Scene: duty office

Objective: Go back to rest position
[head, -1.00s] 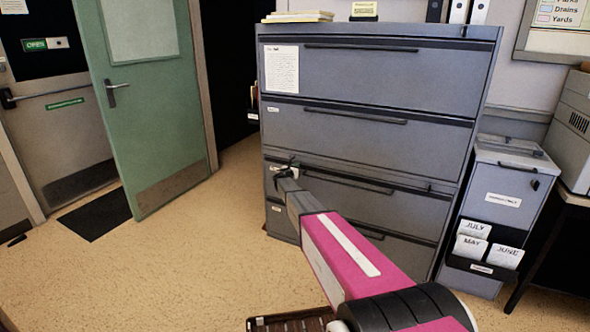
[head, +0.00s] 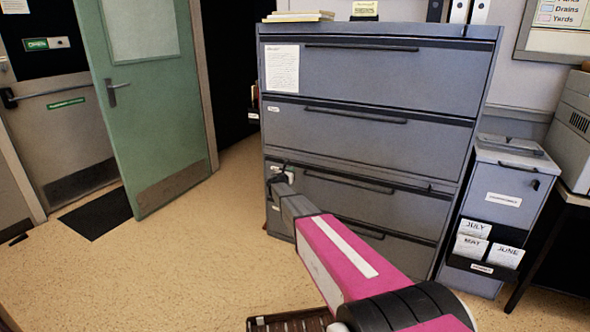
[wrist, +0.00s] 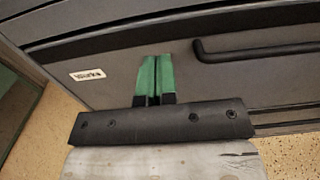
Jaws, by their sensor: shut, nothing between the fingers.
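My gripper (wrist: 155,78) shows in the wrist view with its two green fingers side by side, shut and empty. Behind the fingers is a grey drawer front with a small white label (wrist: 87,75) to the left and a black bar handle (wrist: 255,52) to the right. In the head view my pink and grey arm reaches forward to the lower left part of the grey filing cabinet (head: 365,130). The gripper end is small and dark there, and its fingertips are hard to make out. I cannot tell whether they touch the cabinet.
A green door (head: 145,110) stands open at the left, with a dark mat (head: 97,213) on the floor. A small grey cabinet (head: 510,175) with month cards stands at the right, beside a table. The speckled floor (head: 160,270) at the left front is clear.

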